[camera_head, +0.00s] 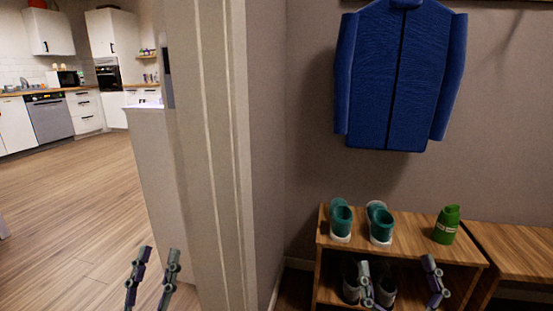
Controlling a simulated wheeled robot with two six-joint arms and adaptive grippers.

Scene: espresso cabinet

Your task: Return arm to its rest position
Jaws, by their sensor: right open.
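My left gripper (154,270) shows low in the left half of the head view, in front of the door frame's base and the wooden floor. Its two fingers point up and stand apart, with nothing between them. My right gripper (400,268) shows low on the right, in front of the wooden shoe bench. Its fingers are spread wide and no object is held between them. The rest of both arms is below the picture.
A white door frame (208,150) stands between the arms. The shoe bench (410,240) bears teal shoes (341,220) and a green bottle (446,225), with more shoes on its lower shelf. A blue jacket (398,80) hangs above. Open floor (70,200) leads left to a kitchen.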

